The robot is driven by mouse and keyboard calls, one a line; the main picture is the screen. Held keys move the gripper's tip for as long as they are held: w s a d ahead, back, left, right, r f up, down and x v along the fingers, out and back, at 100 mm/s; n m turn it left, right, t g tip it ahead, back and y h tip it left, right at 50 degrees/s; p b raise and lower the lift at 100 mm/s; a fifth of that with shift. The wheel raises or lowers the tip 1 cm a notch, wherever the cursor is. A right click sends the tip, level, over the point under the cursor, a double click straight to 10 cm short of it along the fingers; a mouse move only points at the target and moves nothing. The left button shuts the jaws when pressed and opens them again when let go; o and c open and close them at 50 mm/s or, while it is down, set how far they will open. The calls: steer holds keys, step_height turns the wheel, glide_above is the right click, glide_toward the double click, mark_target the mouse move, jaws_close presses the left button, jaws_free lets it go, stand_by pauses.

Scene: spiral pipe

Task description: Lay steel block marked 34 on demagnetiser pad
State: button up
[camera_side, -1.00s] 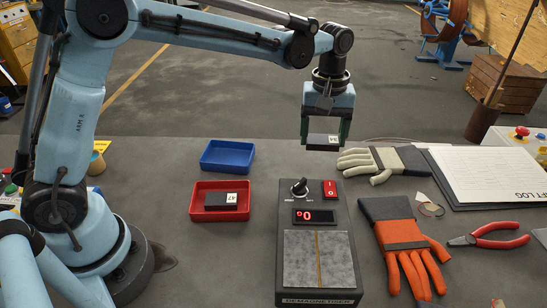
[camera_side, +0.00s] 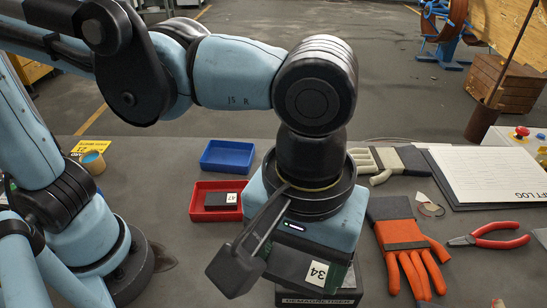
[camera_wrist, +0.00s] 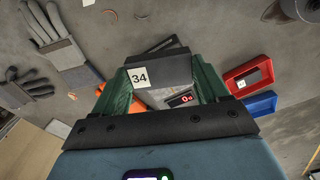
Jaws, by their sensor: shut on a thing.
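The steel block marked 34 (camera_side: 309,275) is dark with a white label and sits between the fingers of my gripper (camera_wrist: 160,90). My gripper is shut on the block, which shows its 34 label in the wrist view (camera_wrist: 165,72). In the side view the block is over the front part of the demagnetiser (camera_side: 318,299), whose pad is hidden behind my gripper and the block. I cannot tell whether the block touches the pad. The demagnetiser's red display (camera_wrist: 181,99) shows in the wrist view.
A red tray (camera_side: 196,211) holds a block marked 47 (camera_side: 221,201). A blue tray (camera_side: 227,156) behind it looks empty. An orange glove (camera_side: 403,243) lies close to the demagnetiser's right side, with red pliers (camera_side: 490,237) and a clipboard (camera_side: 490,175) beyond.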

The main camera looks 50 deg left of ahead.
steer(key=shift+s, duration=0.85)
steer(key=w+a+f, duration=0.1)
steer(key=w+f, duration=0.1)
steer(key=w, duration=0.1)
steer(key=w+a+f, duration=0.1)
steer(key=w+f, duration=0.1)
steer(key=w, duration=0.2)
steer(key=w+a+f, duration=0.1)
steer(key=w+f, duration=0.1)
steer(key=w, duration=0.1)
steer(key=shift+w+a+f, duration=0.1)
steer(key=shift+w+f, duration=0.3)
steer(key=shift+f, duration=2.05)
steer(key=shift+f, duration=0.15)
steer(key=o, duration=1.4)
